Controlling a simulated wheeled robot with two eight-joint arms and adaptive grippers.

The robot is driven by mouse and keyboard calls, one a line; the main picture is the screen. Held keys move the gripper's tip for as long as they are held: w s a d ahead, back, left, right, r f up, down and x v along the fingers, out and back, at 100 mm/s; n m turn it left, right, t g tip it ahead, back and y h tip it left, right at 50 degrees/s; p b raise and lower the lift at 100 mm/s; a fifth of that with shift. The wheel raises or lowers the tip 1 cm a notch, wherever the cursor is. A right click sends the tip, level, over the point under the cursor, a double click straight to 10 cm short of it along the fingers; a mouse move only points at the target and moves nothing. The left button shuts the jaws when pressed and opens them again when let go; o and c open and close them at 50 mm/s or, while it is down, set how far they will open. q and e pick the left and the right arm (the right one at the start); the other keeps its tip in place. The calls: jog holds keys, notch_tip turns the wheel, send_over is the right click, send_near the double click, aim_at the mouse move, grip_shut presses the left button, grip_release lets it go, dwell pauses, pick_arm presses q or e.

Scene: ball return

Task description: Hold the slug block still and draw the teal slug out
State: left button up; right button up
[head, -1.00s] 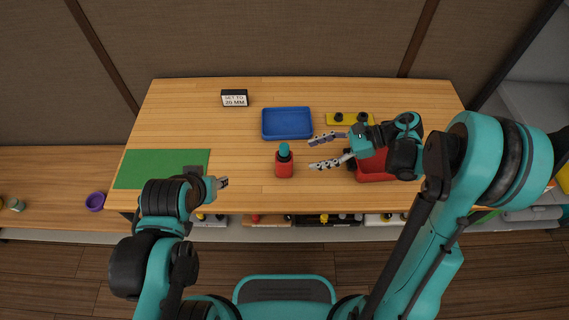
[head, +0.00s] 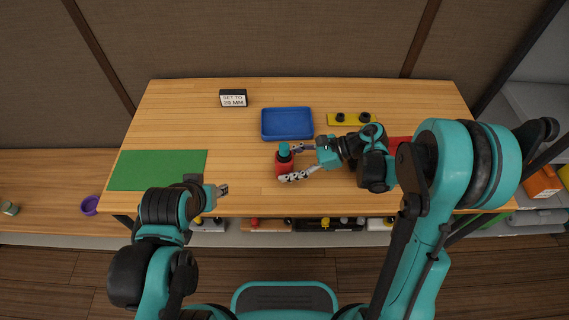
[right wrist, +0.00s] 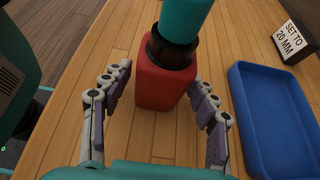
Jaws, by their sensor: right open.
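The red slug block (head: 284,168) stands upright on the table, with the teal slug (head: 284,149) sticking out of its top. In the right wrist view the block (right wrist: 164,86) is ahead between the fingers, and the slug (right wrist: 184,18) rises from a black collar (right wrist: 172,50). My right gripper (head: 292,163) is open, its fingers reaching toward the block from the right. In the right wrist view the right gripper (right wrist: 160,100) shows a gap on both sides of the block. My left gripper (head: 222,190) is near the table's front left; its fingertips look close together, but the opening is unclear.
A blue tray (head: 287,136) lies behind the block. A sign reading "SET TO 20 MM" (head: 233,98) stands at the back left. A green mat (head: 157,170) lies left. A yellow plate with black knobs (head: 352,119) and a partly hidden red bin (head: 396,142) are to the right.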

jog(key=c, duration=1.2)
dwell(0.3)
pick_arm(q)
jog(key=shift+o, duration=1.1)
notch_tip(320, 180, up, 14)
jog(key=m+g, duration=0.7)
jog(key=m, duration=0.5)
send_over(284, 145)
jog(key=shift+m, duration=0.3)
notch_tip(284, 145, down, 12)
jog(key=shift+f, duration=0.1)
